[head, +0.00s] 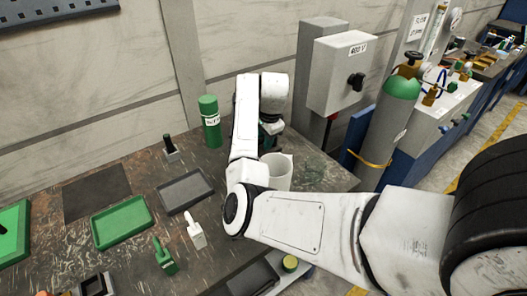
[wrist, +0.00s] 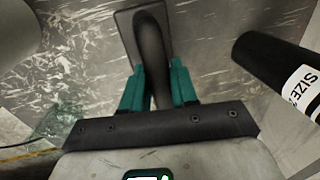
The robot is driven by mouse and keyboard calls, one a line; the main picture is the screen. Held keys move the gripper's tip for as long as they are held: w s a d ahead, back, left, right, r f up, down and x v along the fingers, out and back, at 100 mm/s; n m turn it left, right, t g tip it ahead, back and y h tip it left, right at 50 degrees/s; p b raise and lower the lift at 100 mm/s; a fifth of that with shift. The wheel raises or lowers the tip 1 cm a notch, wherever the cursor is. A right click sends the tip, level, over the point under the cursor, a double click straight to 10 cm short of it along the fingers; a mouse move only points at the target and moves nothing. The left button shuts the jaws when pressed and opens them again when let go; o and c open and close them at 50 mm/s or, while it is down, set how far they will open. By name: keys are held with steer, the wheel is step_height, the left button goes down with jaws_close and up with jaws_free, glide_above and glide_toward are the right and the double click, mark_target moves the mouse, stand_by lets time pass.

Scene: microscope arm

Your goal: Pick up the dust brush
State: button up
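In the wrist view, a dark thing (wrist: 150,38) with a flat rectangular base and a raised handle stands between the fingers; it may be the dust brush. My gripper (wrist: 158,82) has teal fingers, one close on each side of the handle. Whether they press on it cannot be told. In the head view my gripper (head: 270,133) is at the back of the workbench, mostly behind my arm, and the thing between its fingers is hidden. Similar upright-handled things stand elsewhere: a black one (head: 171,149), a white one (head: 196,232) and a green one (head: 164,257).
A labelled green canister (head: 210,122) stands left of my gripper. A whitish cup (head: 279,172) stands in front of it. A green tray (head: 122,221) and a grey tray (head: 184,190) lie on the workbench (head: 140,180). A grey 400 V box (head: 340,75) hangs behind right.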

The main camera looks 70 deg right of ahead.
jaws_close()
steer(key=shift+r, duration=0.1)
steer(key=shift+r, duration=0.65)
steer(key=s+r+p, duration=0.1)
steer(key=s+r, duration=1)
steer(key=s, duration=0.3)
steer(key=shift+r+p, duration=0.25)
steer(key=shift+p, duration=0.15)
steer(key=shift+a, duration=0.1)
